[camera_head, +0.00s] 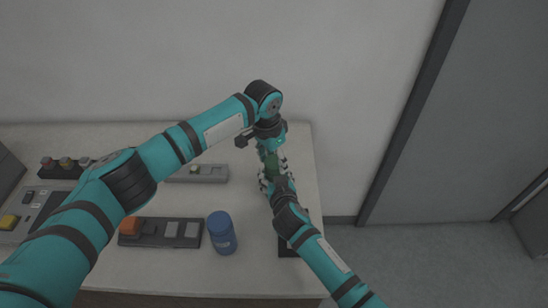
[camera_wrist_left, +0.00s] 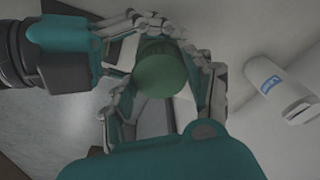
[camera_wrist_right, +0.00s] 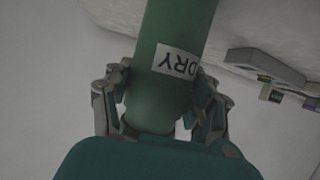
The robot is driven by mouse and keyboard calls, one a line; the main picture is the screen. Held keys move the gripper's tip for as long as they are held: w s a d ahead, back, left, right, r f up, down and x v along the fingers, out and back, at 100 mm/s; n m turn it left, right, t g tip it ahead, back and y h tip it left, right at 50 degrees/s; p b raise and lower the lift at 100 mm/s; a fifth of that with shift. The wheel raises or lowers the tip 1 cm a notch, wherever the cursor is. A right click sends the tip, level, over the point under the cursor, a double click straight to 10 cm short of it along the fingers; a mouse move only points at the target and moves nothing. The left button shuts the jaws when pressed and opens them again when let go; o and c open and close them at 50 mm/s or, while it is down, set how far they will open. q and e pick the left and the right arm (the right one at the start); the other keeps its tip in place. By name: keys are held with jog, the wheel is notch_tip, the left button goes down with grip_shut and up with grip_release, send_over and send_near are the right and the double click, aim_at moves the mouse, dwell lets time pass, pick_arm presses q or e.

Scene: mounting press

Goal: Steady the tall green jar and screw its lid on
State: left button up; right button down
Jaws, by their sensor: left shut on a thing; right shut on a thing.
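The tall green jar (camera_head: 272,166) stands near the right end of the table, largely covered by my grippers in the head view. In the right wrist view the jar (camera_wrist_right: 178,30) runs up out of the frame, with a white label reading "DRY" upside down. My right gripper (camera_wrist_right: 160,105) is shut around the jar's body from the side. My left gripper (camera_head: 269,143) is above it, shut on the round green lid (camera_wrist_left: 160,74), which shows between its fingers in the left wrist view. The seam between lid and jar is hidden, so I cannot tell how they meet.
A blue lidded jar (camera_head: 222,238) stands near the table's front, beside a dark panel (camera_head: 150,232) with an orange block. A grey strip (camera_head: 198,174) and buttons lie behind. A white object with a blue label (camera_wrist_left: 282,96) is beside the left gripper. The wall is close behind.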

pick_arm(q)
jog(key=shift+f, duration=0.55)
dwell(0.4)
